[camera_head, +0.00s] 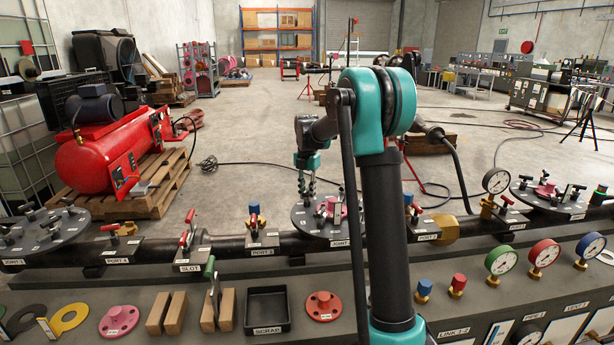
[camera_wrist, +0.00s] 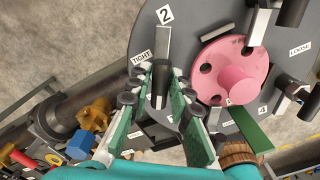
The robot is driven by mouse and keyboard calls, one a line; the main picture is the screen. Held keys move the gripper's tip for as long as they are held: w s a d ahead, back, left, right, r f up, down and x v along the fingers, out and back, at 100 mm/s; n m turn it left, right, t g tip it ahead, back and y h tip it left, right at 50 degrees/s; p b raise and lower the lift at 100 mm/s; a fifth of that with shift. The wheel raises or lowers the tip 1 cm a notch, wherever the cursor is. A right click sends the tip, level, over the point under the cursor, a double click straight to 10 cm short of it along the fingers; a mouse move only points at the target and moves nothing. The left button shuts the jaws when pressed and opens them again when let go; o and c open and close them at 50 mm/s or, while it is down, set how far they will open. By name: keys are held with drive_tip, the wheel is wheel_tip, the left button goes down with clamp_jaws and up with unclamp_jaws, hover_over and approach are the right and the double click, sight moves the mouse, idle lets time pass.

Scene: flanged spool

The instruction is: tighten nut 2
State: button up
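Nut 2's black upright handle (camera_wrist: 160,88) stands beside the label "2" (camera_wrist: 165,14) on the dark round flange (camera_wrist: 150,40) in the wrist view. A grey lever lies between handle and label, and a "TIGHT" mark is to the left. My gripper (camera_wrist: 161,80) has its two green-padded fingers on either side of this handle. The fingers look apart, with narrow gaps; contact is not clear. In the head view my gripper (camera_head: 307,186) points down over the middle flange (camera_head: 301,217), partly hidden by my arm.
A pink flanged hub (camera_wrist: 237,78) stands right of nut 2. Other black handles (camera_wrist: 290,90) surround it, near a "LOOSE" mark. A blue-capped brass valve (camera_wrist: 82,143) is at lower left. The bench front holds a scrap tray (camera_head: 267,312) and gauges (camera_head: 544,253).

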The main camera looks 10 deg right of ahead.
sight(307, 190)
drive_tip(key=m, duration=1.9)
drive_tip(key=n, duration=0.2)
drive_tip(key=shift+n, duration=0.3)
wheel_tip(307, 190, up, 7)
drive_tip(key=shift+r, duration=0.1)
